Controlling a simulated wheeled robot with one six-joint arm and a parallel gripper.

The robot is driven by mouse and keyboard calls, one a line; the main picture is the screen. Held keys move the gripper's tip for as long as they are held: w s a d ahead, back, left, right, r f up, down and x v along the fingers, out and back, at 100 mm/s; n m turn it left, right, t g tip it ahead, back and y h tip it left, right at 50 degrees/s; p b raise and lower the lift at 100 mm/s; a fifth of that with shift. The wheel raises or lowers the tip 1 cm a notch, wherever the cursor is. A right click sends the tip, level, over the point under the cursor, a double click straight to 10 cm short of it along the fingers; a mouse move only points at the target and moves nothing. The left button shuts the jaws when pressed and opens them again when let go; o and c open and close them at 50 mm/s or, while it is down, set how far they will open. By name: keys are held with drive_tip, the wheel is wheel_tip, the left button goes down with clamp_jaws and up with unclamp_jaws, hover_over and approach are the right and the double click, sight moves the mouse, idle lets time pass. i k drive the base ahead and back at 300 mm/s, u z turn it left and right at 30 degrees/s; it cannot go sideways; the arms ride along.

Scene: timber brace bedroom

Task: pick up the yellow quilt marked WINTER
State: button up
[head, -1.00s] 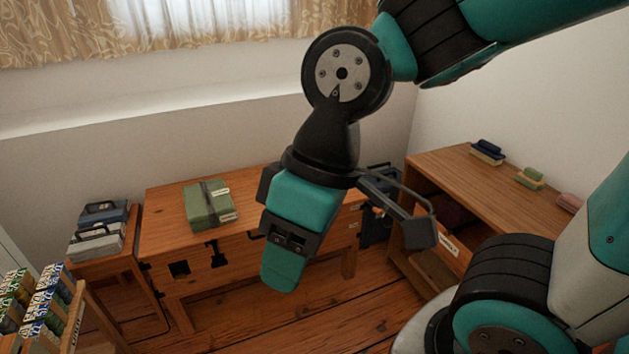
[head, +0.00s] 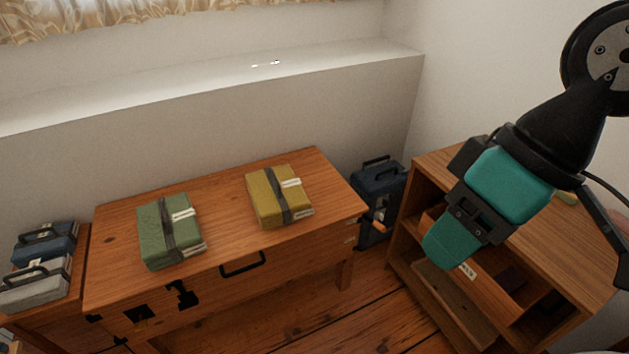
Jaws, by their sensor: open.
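A yellow folded quilt (head: 265,205) with a dark strap and pale labels lies on the right part of the wooden chest top (head: 223,200). The writing on its labels is too small to read. A green folded quilt (head: 155,238) with a similar strap lies to its left, apart from it. My gripper (head: 440,262) is at the right of the head view, in front of the shelf unit and well to the right of the yellow quilt. It points down and left and holds nothing that I can see. Its fingertips are seen edge-on.
A wooden shelf unit (head: 420,175) with a drawer stands at right, behind my arm. A dark blue case (head: 380,188) stands on the floor between chest and shelf. Blue and grey cases (head: 36,286) sit on a side table at left. The chest top between the quilts is clear.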

sight(278, 197)
drive_tip(key=u, duration=0.05)
drive_tip(key=i, duration=1.2)
drive_tip(key=u, duration=0.75)
